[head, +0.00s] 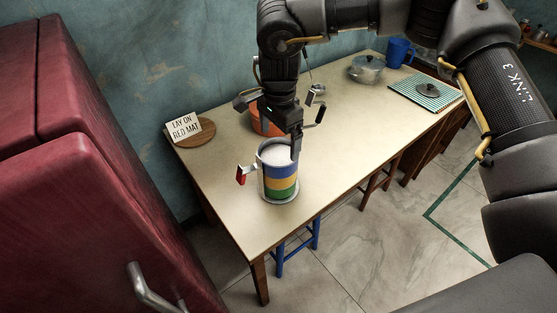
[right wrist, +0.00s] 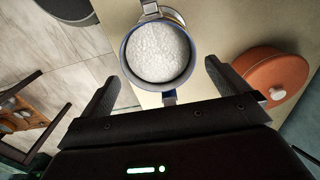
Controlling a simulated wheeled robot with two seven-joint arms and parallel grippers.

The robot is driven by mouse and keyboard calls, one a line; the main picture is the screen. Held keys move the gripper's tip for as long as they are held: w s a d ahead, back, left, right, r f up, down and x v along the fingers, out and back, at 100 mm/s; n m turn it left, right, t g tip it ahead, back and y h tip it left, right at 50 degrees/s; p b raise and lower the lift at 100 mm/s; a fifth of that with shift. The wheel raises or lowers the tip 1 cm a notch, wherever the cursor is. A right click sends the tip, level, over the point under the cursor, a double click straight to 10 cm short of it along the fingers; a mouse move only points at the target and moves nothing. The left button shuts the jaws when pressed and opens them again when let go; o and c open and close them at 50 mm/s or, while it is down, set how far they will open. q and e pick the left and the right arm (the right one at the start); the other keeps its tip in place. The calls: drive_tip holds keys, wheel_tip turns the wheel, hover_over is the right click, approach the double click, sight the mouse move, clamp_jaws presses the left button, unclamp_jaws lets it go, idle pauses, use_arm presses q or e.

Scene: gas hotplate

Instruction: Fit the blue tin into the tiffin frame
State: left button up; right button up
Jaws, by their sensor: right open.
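The blue tin (head: 270,160) is open-topped and filled with white grains. It sits upright at the top of a stack, above a yellow band and a green band. The tiffin frame (head: 280,199) shows as a pale metal base under the stack, with a red-ended piece sticking out at left. My right gripper (head: 283,150) points down at the blue tin, open. In the right wrist view the blue tin (right wrist: 157,52) lies between and just beyond the two spread fingers. Whether the fingers touch it, and how fully it is seated, I cannot tell. My left gripper is not in view.
An orange pot (head: 262,126) stands close behind the stack. A sign (head: 185,126) and round board (head: 200,134) are at the back left. A glass-lidded pan (head: 366,70), blue mug (head: 399,52) and striped mat (head: 412,87) are far right. The front middle of the table is clear.

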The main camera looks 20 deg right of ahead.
sight(279, 163)
wheel_tip(279, 163, down, 4)
drive_tip(key=shift+s+a+r+p, duration=0.1)
drive_tip(key=shift+s+p, duration=0.05)
drive_tip(key=shift+p, duration=0.25)
drive_tip(key=shift+f, duration=0.55)
drive_tip(key=c, duration=1)
drive_tip(key=shift+s+r, duration=0.25)
drive_tip(key=shift+r, duration=0.1)
use_arm(q)
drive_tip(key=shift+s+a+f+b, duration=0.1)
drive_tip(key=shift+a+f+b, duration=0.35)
drive_tip(key=shift+b, duration=0.6)
use_arm(e)
drive_tip(key=shift+s+d+r, duration=0.85)
drive_tip(key=shift+s+r, duration=0.35)
drive_tip(key=shift+s, duration=0.9)
drive_tip(key=shift+s+d+r, duration=0.9)
drive_tip(key=shift+s+r, duration=0.3)
drive_tip(key=shift+s, duration=0.9)
drive_tip(key=shift+s+d+r, duration=0.85)
drive_tip(key=shift+s+r, duration=0.35)
drive_tip(key=shift+s, duration=0.9)
